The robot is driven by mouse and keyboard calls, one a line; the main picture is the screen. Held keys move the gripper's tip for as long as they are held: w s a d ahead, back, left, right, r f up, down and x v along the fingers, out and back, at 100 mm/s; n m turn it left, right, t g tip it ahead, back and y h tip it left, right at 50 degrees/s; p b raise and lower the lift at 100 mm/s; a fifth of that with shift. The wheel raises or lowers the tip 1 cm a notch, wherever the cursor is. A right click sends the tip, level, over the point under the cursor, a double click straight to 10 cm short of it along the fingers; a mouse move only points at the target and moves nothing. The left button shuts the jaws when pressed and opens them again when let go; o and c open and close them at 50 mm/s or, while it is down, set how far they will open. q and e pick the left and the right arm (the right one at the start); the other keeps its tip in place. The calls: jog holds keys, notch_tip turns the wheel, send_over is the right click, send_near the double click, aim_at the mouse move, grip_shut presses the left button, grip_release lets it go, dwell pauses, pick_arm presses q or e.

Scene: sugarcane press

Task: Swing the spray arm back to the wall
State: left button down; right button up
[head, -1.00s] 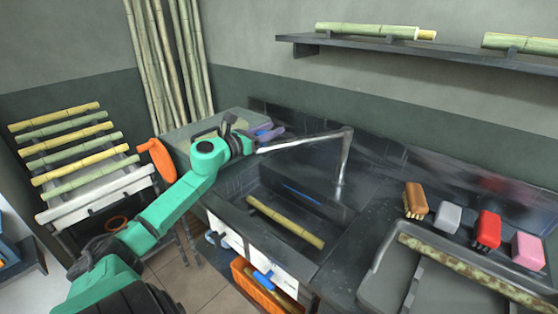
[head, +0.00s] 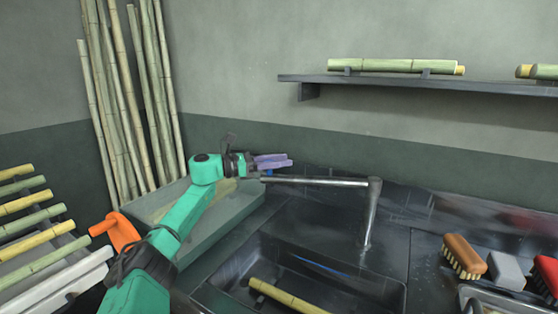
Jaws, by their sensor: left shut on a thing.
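My left gripper (head: 272,162) has purple fingers and is shut on the spray arm near that end. The fingers partly cover the grip, so the exact contact is hard to see. The grey-green wall (head: 330,145) rises behind them. My right gripper is out of view.
A dark sink (head: 330,275) holds a cane piece (head: 285,296). A grey-green tray (head: 240,207) stands beneath my left arm. Tall canes (head: 125,100) lean in the corner. A shelf (head: 420,84) hangs above. Brushes (head: 463,256) stand at the right.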

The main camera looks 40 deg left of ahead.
pick_arm(q)
jog(key=shift+w+f, duration=0.15)
jog(key=shift+c, duration=2)
grip_release()
notch_tip(320, 180, up, 20)
jog(key=p, duration=0.7)
jog(key=shift+p, duration=0.3)
